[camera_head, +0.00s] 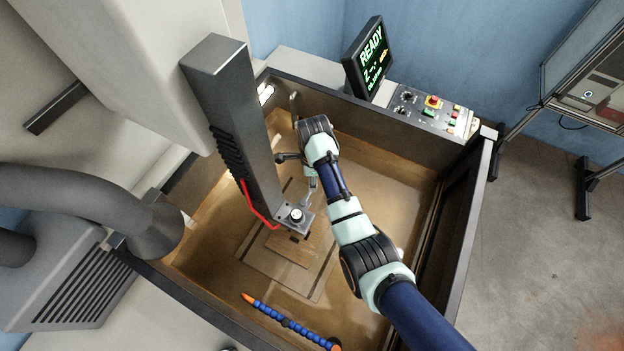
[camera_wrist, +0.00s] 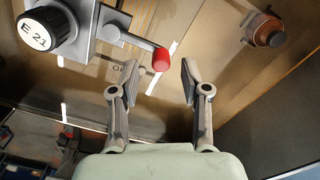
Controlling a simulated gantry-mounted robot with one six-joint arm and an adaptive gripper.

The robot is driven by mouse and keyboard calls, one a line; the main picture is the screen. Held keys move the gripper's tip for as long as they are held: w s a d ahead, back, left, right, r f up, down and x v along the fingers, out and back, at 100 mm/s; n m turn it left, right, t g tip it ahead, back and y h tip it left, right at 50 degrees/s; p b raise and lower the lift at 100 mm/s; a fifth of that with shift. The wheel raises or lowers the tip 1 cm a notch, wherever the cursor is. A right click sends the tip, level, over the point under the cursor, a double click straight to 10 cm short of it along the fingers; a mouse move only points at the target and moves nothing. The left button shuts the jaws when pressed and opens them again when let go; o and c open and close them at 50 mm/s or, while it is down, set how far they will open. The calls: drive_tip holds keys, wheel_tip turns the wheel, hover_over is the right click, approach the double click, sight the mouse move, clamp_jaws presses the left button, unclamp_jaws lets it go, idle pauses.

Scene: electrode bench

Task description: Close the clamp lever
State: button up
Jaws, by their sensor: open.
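The clamp lever (camera_wrist: 135,40) is a grey arm ending in a red knob (camera_wrist: 161,59); it juts right from a grey clamp block in the wrist view. The block carries a round black knob labelled E 21 (camera_wrist: 38,32). My gripper (camera_wrist: 158,76) is open and empty, its two fingers spread either side of the red knob's line. The knob appears just beyond the fingertips, and I cannot tell the depth between them. In the head view the clamp head (camera_head: 295,214) sits at the foot of the grey column, with my gripper (camera_head: 310,184) close by; the lever is not clear there.
The grey column (camera_head: 232,120) with a red cable (camera_head: 256,207) stands left of my arm. The tank's dark walls (camera_head: 460,225) surround the workspace. A plate (camera_head: 292,252) lies under the clamp head, and a blue segmented hose (camera_head: 290,322) is at the front. An orange-brown round fitting (camera_wrist: 268,35) is at right.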

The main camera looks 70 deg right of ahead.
drive_tip(key=shift+f, duration=0.95)
clamp_jaws()
